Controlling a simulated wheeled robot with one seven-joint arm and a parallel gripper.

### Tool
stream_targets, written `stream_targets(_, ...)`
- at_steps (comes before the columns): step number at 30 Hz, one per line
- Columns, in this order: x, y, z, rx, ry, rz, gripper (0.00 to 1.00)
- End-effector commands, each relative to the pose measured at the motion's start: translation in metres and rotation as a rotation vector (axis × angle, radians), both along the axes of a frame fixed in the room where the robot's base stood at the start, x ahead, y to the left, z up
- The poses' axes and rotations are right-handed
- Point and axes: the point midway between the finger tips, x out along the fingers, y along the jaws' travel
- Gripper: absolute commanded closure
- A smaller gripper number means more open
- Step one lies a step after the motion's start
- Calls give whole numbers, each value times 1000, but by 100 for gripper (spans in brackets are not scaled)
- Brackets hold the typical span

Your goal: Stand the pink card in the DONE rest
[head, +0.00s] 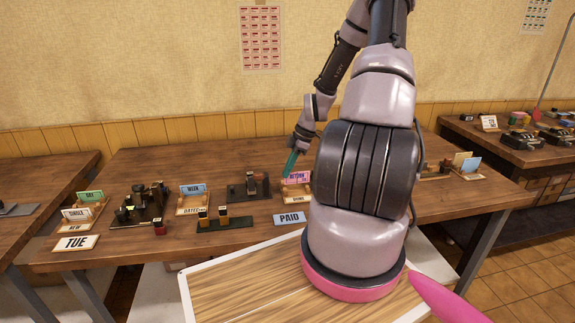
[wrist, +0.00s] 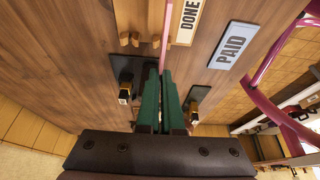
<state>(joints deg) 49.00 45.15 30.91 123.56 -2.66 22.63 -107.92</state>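The pink card (head: 298,177), marked RETURN, is upright at the DONE rest (head: 297,199), a small wooden holder with a white label. In the wrist view the pink card (wrist: 166,38) shows edge-on as a thin strip. It lies between the DONE label (wrist: 188,22) and two wooden pegs (wrist: 137,41). My gripper (head: 290,166) has its green fingers at the card's left end. In the wrist view my gripper (wrist: 163,78) has its fingers close together with the card's near end between them. I cannot tell whether the card's bottom edge touches the rest.
A blue PAID plate (head: 289,218) lies in front of the rest. A stamp stand (head: 224,222) and a dark press (head: 249,187) are to its left.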

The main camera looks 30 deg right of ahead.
Motion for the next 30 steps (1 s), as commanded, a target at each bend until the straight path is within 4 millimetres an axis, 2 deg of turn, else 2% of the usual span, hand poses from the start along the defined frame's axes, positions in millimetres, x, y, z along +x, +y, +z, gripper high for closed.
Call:
stream_targets(9,0,0,-25,1,0,1,100)
stream_targets(15,0,0,-35,0,0,0,100)
stream_targets(30,0,0,-39,0,0,1,100)
